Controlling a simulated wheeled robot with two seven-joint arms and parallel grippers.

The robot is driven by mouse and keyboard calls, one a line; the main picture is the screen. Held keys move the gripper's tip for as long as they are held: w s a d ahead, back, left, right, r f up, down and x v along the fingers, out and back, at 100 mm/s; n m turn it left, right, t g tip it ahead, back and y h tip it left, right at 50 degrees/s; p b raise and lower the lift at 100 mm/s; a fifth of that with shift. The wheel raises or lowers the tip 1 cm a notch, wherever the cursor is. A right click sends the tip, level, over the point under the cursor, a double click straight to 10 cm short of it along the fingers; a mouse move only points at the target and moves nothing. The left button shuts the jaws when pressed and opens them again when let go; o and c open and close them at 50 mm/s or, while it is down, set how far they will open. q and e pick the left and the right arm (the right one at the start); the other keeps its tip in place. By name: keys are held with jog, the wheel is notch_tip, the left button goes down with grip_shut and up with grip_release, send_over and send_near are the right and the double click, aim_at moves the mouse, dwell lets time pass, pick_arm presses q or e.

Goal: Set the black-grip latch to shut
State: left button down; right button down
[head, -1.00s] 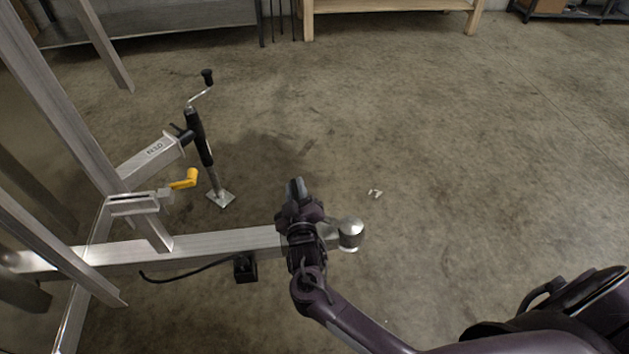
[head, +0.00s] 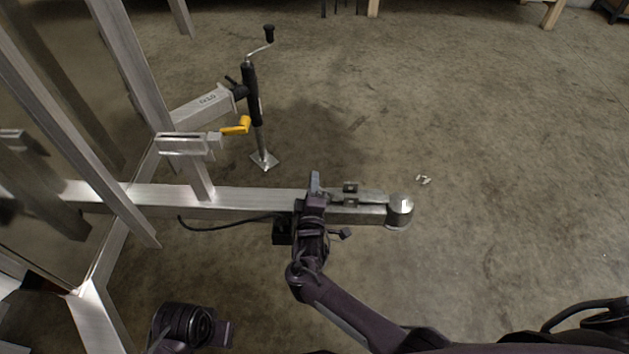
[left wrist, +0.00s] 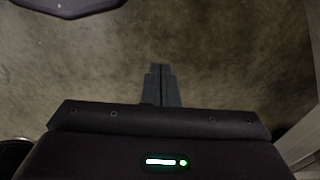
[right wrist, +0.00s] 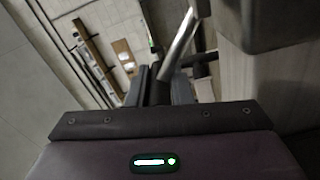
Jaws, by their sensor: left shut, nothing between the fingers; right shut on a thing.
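The coupler (head: 372,198) sits at the right end of the trailer's drawbar, with a rounded silver nose (head: 400,209). My right gripper (head: 314,184) is over the drawbar just left of the coupler. In the right wrist view its fingers (right wrist: 166,88) are shut on the black-grip latch, whose silver lever (right wrist: 180,42) runs up from between them at a slant. The black grip is mostly hidden by the fingers. My left gripper (head: 222,333) is low at the lower left in the head view; its fingers (left wrist: 161,85) are shut and empty above the floor.
A jack (head: 252,95) with a crank handle stands behind the drawbar (head: 245,203). A yellow-grip lever (head: 236,126) is beside it on the frame. Aluminium uprights (head: 130,75) fill the left.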

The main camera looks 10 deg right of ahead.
pick_arm(q)
jog(key=shift+s+r, duration=0.2)
jog(key=shift+r, duration=0.55)
pick_arm(e)
jog(key=shift+d+f, duration=0.15)
jog(key=shift+f, duration=0.2)
jog(key=c, duration=1.3)
grip_release()
jog(key=shift+f, duration=0.1)
pick_arm(q)
jog(key=shift+w, duration=0.1)
pick_arm(e)
jog(key=shift+s, duration=0.1)
pick_arm(q)
jog(key=f, duration=0.2)
jog(key=f+p, duration=0.1)
jog(key=f, duration=0.2)
jog(key=shift+w+a+f, duration=0.25)
jog(key=shift+w+f, duration=0.1)
jog(key=shift+f, duration=0.05)
pick_arm(e)
jog(key=v, duration=0.7)
jog(key=shift+s+a, duration=0.2)
jog(key=shift+s, duration=0.1)
